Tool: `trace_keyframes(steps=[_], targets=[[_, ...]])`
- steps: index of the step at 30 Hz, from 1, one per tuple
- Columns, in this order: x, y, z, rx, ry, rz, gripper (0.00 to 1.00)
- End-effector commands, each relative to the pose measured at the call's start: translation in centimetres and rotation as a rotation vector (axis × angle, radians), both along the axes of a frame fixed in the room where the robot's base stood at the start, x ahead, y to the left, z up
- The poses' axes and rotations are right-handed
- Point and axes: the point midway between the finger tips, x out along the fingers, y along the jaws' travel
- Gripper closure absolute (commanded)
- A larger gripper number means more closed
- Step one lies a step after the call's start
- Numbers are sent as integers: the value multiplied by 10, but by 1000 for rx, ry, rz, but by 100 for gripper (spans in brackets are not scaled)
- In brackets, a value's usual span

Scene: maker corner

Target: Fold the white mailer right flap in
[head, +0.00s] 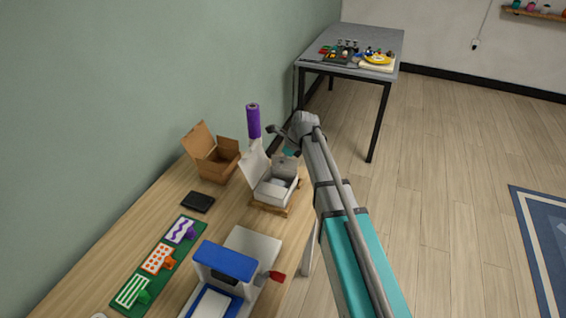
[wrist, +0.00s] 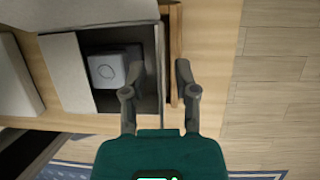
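The white mailer (head: 277,197) stands open on the table, its lid (head: 254,167) raised toward the wall. One flap (head: 285,164) stands up at its far end. In the wrist view the lid (wrist: 80,10) is at the top, another flap (wrist: 64,68) spreads out to the left, and a grey device (wrist: 112,70) lies in the dark interior. The right flap seems to be the thin upright edge (wrist: 161,68). My gripper (wrist: 158,72) is open above the mailer's right end, one finger on each side of that edge in the picture. Contact cannot be told.
A wooden tray (wrist: 176,50) lies under the mailer. A brown carton (head: 218,164), a purple roll (head: 253,121), a black slab (head: 198,202) and a blue-and-white machine (head: 226,263) share the table. Open floor (head: 450,190) lies to the right.

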Motion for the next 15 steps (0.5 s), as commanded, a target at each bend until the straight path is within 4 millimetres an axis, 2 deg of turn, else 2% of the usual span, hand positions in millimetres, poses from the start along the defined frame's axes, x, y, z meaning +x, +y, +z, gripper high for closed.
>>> trace_keyframes(steps=[2, 8, 15], targets=[[0, 0, 0, 0, 0, 0, 62], [0, 0, 0, 0, 0, 0, 99], [0, 0, 0, 0, 0, 0, 100]])
